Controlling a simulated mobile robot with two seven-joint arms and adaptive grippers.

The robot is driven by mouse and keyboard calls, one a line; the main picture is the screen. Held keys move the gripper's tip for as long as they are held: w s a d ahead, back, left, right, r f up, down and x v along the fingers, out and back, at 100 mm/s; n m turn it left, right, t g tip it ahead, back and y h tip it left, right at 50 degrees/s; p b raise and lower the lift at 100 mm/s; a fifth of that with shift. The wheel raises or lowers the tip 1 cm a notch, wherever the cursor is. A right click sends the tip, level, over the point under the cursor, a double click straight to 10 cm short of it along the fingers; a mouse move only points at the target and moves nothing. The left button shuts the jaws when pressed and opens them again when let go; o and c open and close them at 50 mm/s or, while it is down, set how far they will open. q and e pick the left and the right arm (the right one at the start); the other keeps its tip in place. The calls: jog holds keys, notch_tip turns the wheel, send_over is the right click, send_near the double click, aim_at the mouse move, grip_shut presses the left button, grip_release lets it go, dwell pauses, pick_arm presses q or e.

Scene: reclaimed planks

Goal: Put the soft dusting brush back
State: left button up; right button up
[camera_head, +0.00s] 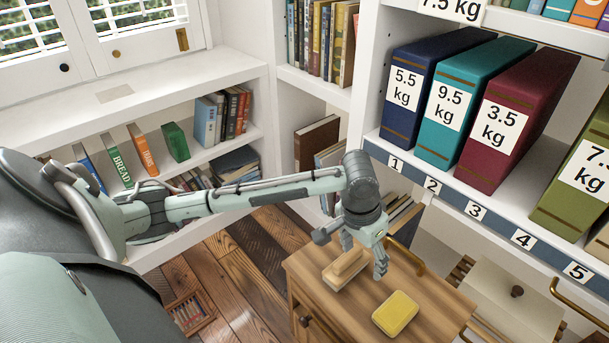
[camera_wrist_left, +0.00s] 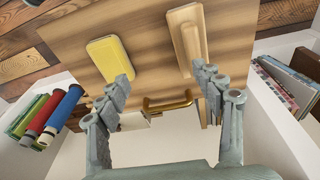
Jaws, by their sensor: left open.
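The soft dusting brush, a pale wooden block with a raised grip (camera_head: 343,270), lies on top of a small wooden cabinet (camera_head: 360,318). It also shows in the wrist view (camera_wrist_left: 188,38), in the upper right. My left gripper (camera_head: 363,258) is open and empty, with its fingers pointing down just beside the brush and above the cabinet top. In the wrist view, its fingertips (camera_wrist_left: 163,82) are apart, with the brush beyond the right finger. My right gripper is not in view.
A yellow sponge-like block (camera_head: 396,313) lies on the same cabinet top. White shelving with labelled books (camera_head: 460,100) and a numbered strip (camera_head: 475,211) stands at the right. A low bookshelf (camera_head: 130,95) is at the left. A brass handle (camera_wrist_left: 167,104) juts from the cabinet.

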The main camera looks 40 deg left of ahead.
pick_arm(q)
jog(key=shift+t+h, duration=0.4)
jog(key=shift+t, duration=0.5)
jog(key=s+d+f, duration=0.1)
jog(key=s, duration=0.1)
jog(key=s+d+f, duration=0.1)
jog(key=s+f, duration=0.1)
jog(key=s+d+f, duration=0.1)
jog(key=shift+s+f, duration=0.3)
jog(key=shift+s, duration=0.1)
jog(key=s+a+f+y, duration=0.3)
jog(key=s+a, duration=0.7)
jog(key=shift+a+n, duration=0.15)
jog(key=shift+n, duration=0.25)
jog(key=shift+c, duration=0.6)
